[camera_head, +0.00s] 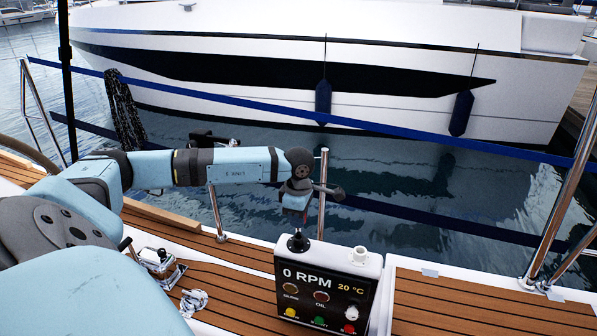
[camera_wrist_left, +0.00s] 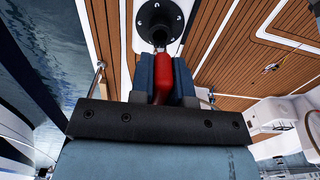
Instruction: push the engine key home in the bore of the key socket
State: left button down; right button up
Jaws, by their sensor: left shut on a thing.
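The engine key is red and shows in the left wrist view (camera_wrist_left: 163,75), between the two blue-grey fingers of my left gripper (camera_wrist_left: 163,82). My left gripper (camera_head: 295,207) is shut on the key and points down above the instrument panel in the head view. The key socket (camera_head: 298,243) is a black round fitting on the panel's top. It also shows in the left wrist view as a black screwed flange (camera_wrist_left: 153,14). The key's far end lines up with the socket's dark centre. I cannot tell how far it is in the bore. My right gripper is not in view.
The panel (camera_head: 326,286) reads 0 RPM and has coloured buttons along its bottom. A white cap (camera_head: 359,254) stands right of the socket. A steel post (camera_head: 323,190) rises behind the gripper. A lever fitting (camera_head: 157,262) stands left on the teak deck.

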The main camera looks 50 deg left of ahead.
aim_at(299, 232)
pick_arm(q)
jog(key=shift+f+b, duration=1.05)
jog(key=shift+f, duration=0.35)
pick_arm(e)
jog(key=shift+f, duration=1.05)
pick_arm(q)
jog(key=shift+f+b, duration=0.4)
jog(key=shift+f, duration=0.1)
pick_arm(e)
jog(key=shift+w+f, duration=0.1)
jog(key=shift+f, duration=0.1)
pick_arm(q)
jog(key=c, duration=1)
grip_release()
notch_tip(299, 232, up, 3)
jog(key=shift+f, duration=0.1)
notch_tip(299, 232, up, 11)
jog(key=shift+r, duration=0.1)
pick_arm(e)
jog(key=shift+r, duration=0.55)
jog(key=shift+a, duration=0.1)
